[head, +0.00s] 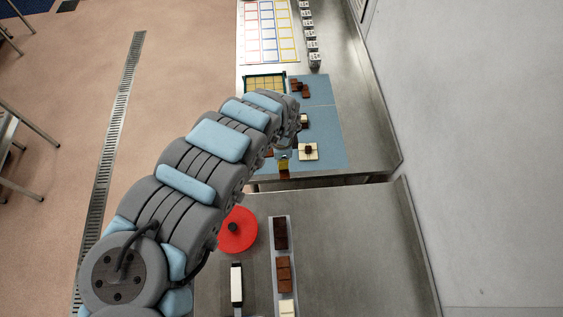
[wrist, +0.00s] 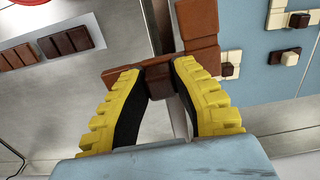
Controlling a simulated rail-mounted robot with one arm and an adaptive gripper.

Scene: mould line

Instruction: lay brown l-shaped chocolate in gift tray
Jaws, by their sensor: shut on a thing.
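The brown L-shaped chocolate (wrist: 197,27) is in my gripper (wrist: 157,76) in the wrist view. One arm of it runs up the picture, the other reaches left across the fingertips. The yellow fingers are shut on a darker brown nub of it. In the head view my gripper (head: 284,164) is over the near edge of the blue mat, partly hidden by my arm. A green-rimmed tray with pale square cells (head: 249,77), seemingly the gift tray, lies beyond it at the mat's far left corner. The wrist view does not show this tray.
Cream-and-brown pieces (head: 314,152) lie on the blue mat (head: 331,135). A white trough (head: 291,237) with dark, brown and cream chocolates and a red disc (head: 237,238) are on the nearer steel table. Card sheets (head: 267,29) and a row of small blocks (head: 312,45) lie farther back.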

